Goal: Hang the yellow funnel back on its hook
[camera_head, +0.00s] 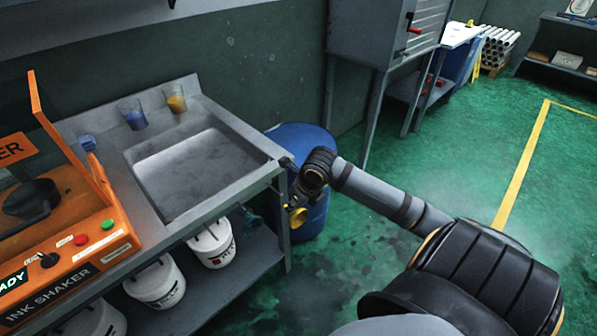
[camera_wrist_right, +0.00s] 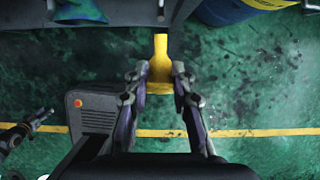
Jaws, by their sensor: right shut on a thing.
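The yellow funnel (camera_head: 298,217) is at the fingertips of my right gripper (camera_head: 295,204), beside the sink bench's front right corner. In the right wrist view, the funnel (camera_wrist_right: 160,50) stands between the two fingertips of my right gripper (camera_wrist_right: 160,78), which is shut on it. Its narrow end points toward the bench edge. A small dark piece that may be the hook (camera_wrist_right: 160,12) shows on that edge, just beyond the funnel; I cannot tell whether they touch. My left gripper (camera_wrist_right: 38,120) seems to show at the left of the wrist view, its jaws unclear.
A blue-green funnel (camera_head: 251,219) hangs under the bench edge (camera_head: 225,198). A blue drum (camera_head: 312,215) stands close behind my right gripper. White buckets (camera_head: 212,243) sit on the lower shelf. An orange ink shaker (camera_head: 85,225) is at left. Open green floor lies right.

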